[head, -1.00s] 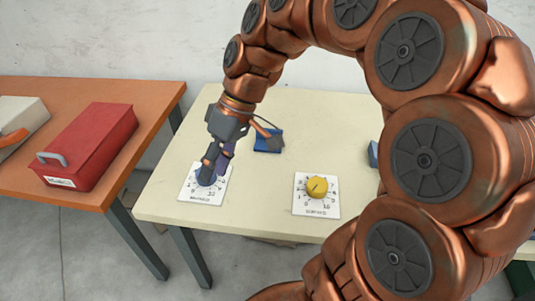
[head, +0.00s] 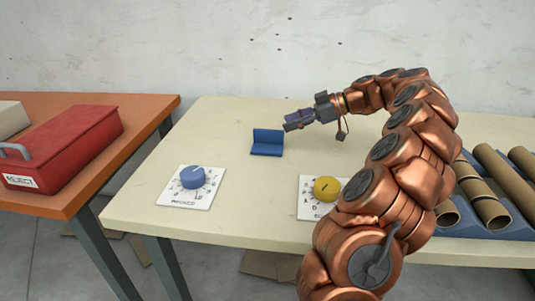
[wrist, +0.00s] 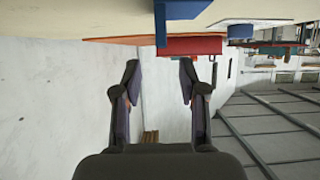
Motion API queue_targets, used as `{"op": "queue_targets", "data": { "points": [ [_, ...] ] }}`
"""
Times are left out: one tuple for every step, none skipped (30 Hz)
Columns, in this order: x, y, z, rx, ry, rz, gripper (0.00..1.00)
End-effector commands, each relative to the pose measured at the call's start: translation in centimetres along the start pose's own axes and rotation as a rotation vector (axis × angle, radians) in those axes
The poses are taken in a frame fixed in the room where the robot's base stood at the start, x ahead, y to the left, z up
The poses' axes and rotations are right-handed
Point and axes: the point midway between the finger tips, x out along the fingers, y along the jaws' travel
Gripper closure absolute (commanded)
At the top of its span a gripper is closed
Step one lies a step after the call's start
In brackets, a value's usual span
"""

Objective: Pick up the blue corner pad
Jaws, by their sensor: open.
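The blue corner pad (head: 267,142) is an L-shaped blue piece with one flat side on the cream table (head: 232,224) and one side standing up. In the head view it lies left of my gripper (head: 292,122), a short way off. In the wrist view, which is upside down, the pad (wrist: 181,11) is at the top edge, partly cut off. My gripper (wrist: 160,80) is open, with nothing between its fingers, and is apart from the pad.
A blue dial (head: 193,177) and a yellow dial (head: 326,188) are on white cards at the table's front. Cardboard tubes (head: 505,180) lie in a blue rack at the right. A red box (head: 62,146) stands on the orange table (head: 100,185) at the left.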

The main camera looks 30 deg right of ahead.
Motion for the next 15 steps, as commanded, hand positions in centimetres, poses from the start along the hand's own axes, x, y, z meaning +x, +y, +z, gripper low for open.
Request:
{"op": "queue_targets", "data": {
  "points": [
    [0.0,0.2,0.3,-0.004,0.002,0.004,0.58],
    [0.1,0.2,0.3,-0.006,0.003,0.005,0.58],
    [0.4,0.2,0.3,-0.007,0.004,0.004,0.58],
    [0.7,0.2,0.3,-0.007,0.004,0.003,0.58],
    [1.0,0.1,0.2,-0.007,0.004,0.002,0.58],
    [1.4,0.1,0.2,-0.006,0.004,0.001,0.58],
    [1.7,0.1,0.2,-0.006,0.004,0.001,0.58],
    [2.0,0.1,0.2,-0.006,0.003,0.001,0.58],
    [2.3,0.1,0.2,-0.006,0.003,0.003,0.58],
    [2.4,0.1,0.2,-0.006,0.003,0.003,0.58],
    [2.5,0.1,0.2,-0.006,0.002,0.003,0.58],
    [2.7,0.1,0.2,-0.006,0.002,0.004,0.58],
    [2.8,0.1,0.2,-0.006,0.002,0.004,0.58],
    [3.0,0.1,0.2,-0.006,0.002,0.003,0.58],
    [3.2,0.0,0.2,-0.006,0.003,0.003,0.58]
  ]
}}
